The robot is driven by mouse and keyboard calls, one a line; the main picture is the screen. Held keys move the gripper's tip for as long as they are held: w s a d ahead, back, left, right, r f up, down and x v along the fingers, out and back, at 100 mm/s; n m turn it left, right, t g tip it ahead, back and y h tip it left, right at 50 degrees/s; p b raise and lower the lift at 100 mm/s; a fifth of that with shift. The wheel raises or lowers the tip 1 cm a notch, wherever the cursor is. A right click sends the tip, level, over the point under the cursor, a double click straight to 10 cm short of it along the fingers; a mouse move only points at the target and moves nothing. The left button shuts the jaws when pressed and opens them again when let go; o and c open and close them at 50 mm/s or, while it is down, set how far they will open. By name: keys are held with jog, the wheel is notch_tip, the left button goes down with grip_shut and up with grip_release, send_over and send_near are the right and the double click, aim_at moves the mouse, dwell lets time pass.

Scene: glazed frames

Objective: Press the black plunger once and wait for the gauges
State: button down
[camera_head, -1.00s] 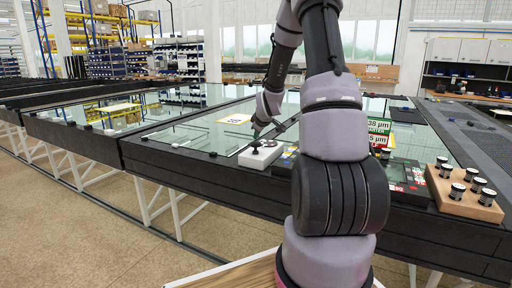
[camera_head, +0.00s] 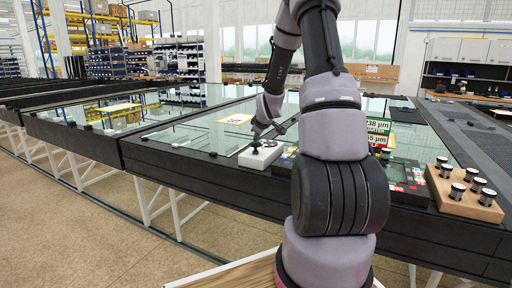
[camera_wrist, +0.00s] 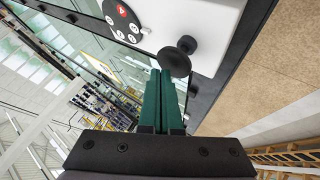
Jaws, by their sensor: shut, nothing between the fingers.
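The black plunger (camera_wrist: 175,60), a round knob on a stem, stands on a white box (camera_wrist: 195,14) in the wrist view. In the head view the plunger (camera_head: 255,147) is small on the left part of the white box (camera_head: 262,158). My gripper (camera_wrist: 161,76) has its green fingers closed together and empty. The fingertips show close beside the knob in the wrist view; I cannot tell whether they touch it. In the head view my gripper (camera_head: 259,133) is just above the box. A black round dial (camera_wrist: 122,20) with white marks and a red one sits on the box.
Signs with µm figures (camera_head: 378,126) stand behind my arm, partly hidden. A wooden block (camera_head: 465,200) with several black-and-silver cylinders lies at the right. Glass panes (camera_head: 190,135) cover the table left of the box. A dark table edge runs in front.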

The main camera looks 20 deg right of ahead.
aim_at(257, 144)
jog(key=shift+f, duration=0.65)
dwell(0.5)
jog(key=shift+r, duration=1.15)
jog(key=shift+r, duration=3)
